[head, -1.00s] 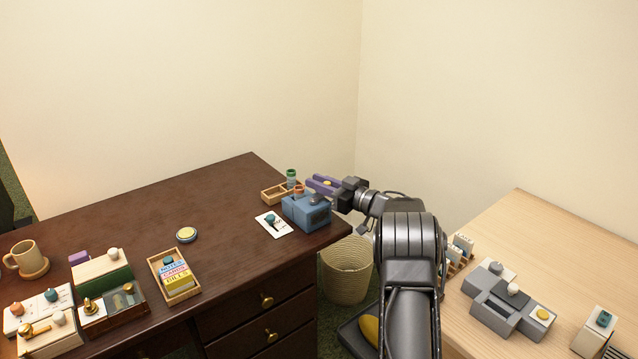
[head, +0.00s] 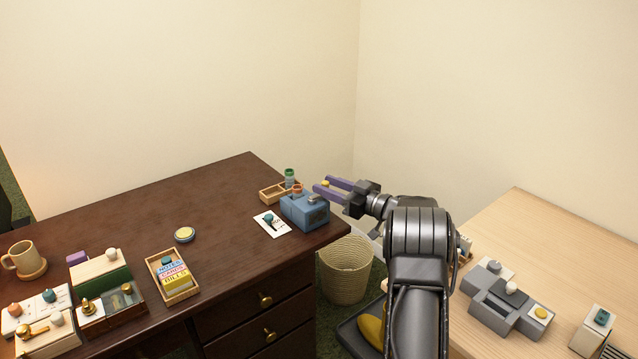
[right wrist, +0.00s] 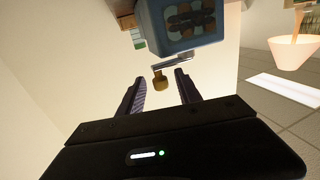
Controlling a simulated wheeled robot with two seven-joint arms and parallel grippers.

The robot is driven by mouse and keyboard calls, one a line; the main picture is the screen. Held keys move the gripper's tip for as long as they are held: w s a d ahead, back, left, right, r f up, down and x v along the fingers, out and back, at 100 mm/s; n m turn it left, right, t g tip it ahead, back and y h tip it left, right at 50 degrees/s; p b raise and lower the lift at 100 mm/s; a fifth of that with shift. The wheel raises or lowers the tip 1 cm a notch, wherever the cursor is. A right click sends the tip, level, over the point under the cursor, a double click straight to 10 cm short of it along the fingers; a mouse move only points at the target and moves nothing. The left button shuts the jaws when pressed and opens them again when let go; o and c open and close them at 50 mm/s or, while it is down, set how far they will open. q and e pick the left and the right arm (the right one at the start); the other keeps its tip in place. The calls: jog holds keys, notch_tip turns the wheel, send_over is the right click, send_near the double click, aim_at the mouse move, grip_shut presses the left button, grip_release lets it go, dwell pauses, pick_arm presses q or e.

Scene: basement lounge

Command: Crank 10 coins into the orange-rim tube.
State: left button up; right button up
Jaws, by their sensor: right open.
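The blue coin machine (head: 305,212) stands at the right end of the dark desk. The orange-rim tube (head: 297,189) shows behind it, partly hidden by the machine. A green-rim tube (head: 290,175) stands just beyond. My right gripper (head: 323,185) is open beside the machine's right side, its purple fingers pointing toward it. In the right wrist view, the crank's brass-coloured knob (right wrist: 160,82) hangs on a grey arm between the fingertips, with a gap on both sides. I cannot make out coins in the tube. My left gripper is out of view.
A wooden tray (head: 268,194) lies behind the machine, and a white card (head: 271,223) lies in front-left of it. A woven basket (head: 346,270) stands on the floor below. The desk middle is mostly clear. A pale table (head: 540,225) stands at the right.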

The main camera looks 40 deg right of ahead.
jog(key=v, duration=0.3)
jog(key=shift+s+d, duration=0.1)
jog(key=shift+s, duration=0.3)
